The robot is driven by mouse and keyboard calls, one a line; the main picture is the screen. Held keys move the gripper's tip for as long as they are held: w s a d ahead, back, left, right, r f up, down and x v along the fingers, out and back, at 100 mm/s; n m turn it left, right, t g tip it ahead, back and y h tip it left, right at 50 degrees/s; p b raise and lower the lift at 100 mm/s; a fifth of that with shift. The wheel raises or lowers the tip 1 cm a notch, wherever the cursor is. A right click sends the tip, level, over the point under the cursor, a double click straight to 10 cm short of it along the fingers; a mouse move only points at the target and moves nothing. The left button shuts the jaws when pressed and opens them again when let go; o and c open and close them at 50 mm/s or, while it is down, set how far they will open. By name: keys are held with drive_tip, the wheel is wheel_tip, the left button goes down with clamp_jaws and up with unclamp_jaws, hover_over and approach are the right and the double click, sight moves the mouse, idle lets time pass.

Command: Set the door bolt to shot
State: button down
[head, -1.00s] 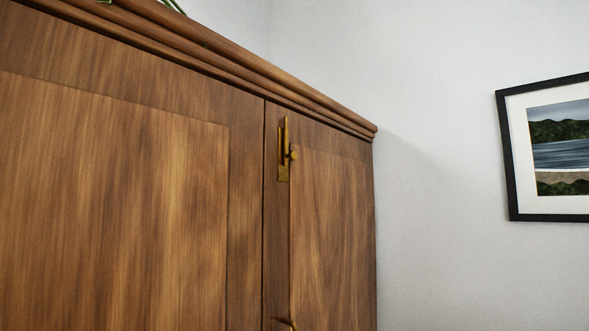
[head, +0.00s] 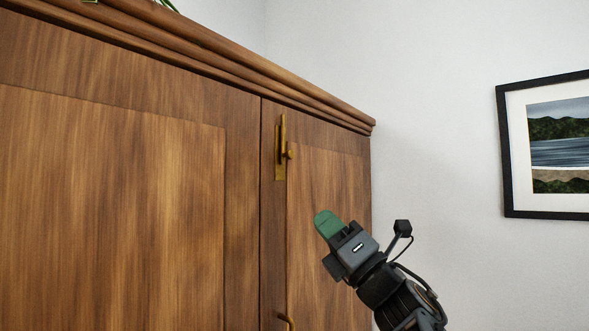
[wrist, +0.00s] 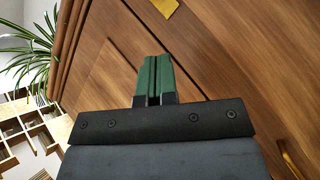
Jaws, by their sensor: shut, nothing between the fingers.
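The brass door bolt (head: 280,160) is mounted upright near the top of the wardrobe's narrow right door, beside the seam between the doors. Its small round knob (head: 290,154) sticks out to the right. My gripper (head: 324,219), with green fingertips, is below and to the right of the bolt in the head view, apart from it. In the wrist view my gripper (wrist: 153,62) has its green fingers together with nothing between them. A piece of brass, likely the bolt's plate (wrist: 166,6), is cut off at the top edge there.
A moulded cornice (head: 215,65) runs above the doors. A brass handle (head: 289,322) sits lower on the right door. A framed picture (head: 508,150) hangs on the right wall. A plant (wrist: 38,50) and light shelving (wrist: 30,125) show at left in the wrist view.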

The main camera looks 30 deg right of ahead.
drive_tip(key=shift+s+a+r+n+g+y, duration=0.15)
drive_tip(key=shift+n+y, duration=0.25)
drive_tip(key=shift+n, duration=0.15)
drive_tip(key=shift+s+a+r+n+g+y, duration=0.15)
drive_tip(key=shift+n+y, duration=0.25)
drive_tip(key=shift+n, duration=0.15)
drive_tip(key=p, duration=0.6)
approach(288, 155)
drive_tip(key=w+a, duration=0.4)
drive_tip(key=shift+w+d+r+p, duration=0.25)
drive_tip(key=shift+r+p, duration=0.15)
drive_tip(key=shift+r, duration=0.15)
drive_tip(key=shift+w+d+r+p, duration=0.3)
drive_tip(key=shift+r+p, duration=0.1)
drive_tip(key=shift+r, duration=0.2)
drive_tip(key=shift+w+d+r+p, duration=0.25)
drive_tip(key=shift+r+p, duration=0.15)
drive_tip(key=shift+r, duration=0.15)
